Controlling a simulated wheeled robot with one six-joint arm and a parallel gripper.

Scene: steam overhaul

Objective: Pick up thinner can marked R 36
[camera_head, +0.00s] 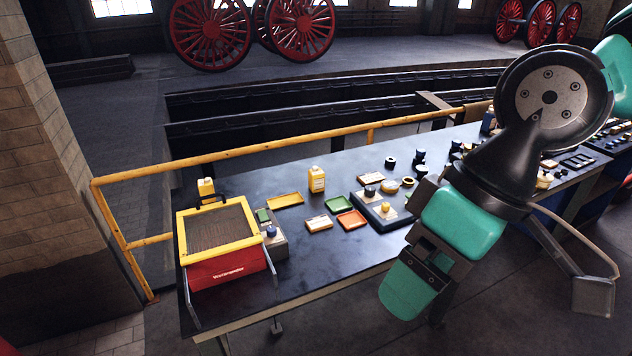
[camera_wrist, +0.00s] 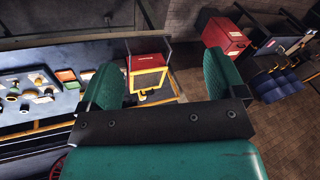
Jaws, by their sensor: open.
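A yellow can with a pale label (camera_head: 317,180) stands upright at the back of the dark workbench, right of a yellow tray. A second yellow can (camera_head: 207,188) stands behind the red box, at the bench's left end. The markings are too small to read, so I cannot tell which is R 36. My gripper (camera_head: 408,286) hangs in front of the bench, apart from both cans. In the wrist view its teal fingers (camera_wrist: 160,68) are spread wide with nothing between them.
The red box with a yellow rim (camera_head: 224,270) fills the bench's left end. Small trays, including an orange one (camera_head: 352,220), and several jars sit mid-bench. A yellow railing (camera_head: 240,148) runs behind. The bench's front strip is mostly clear.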

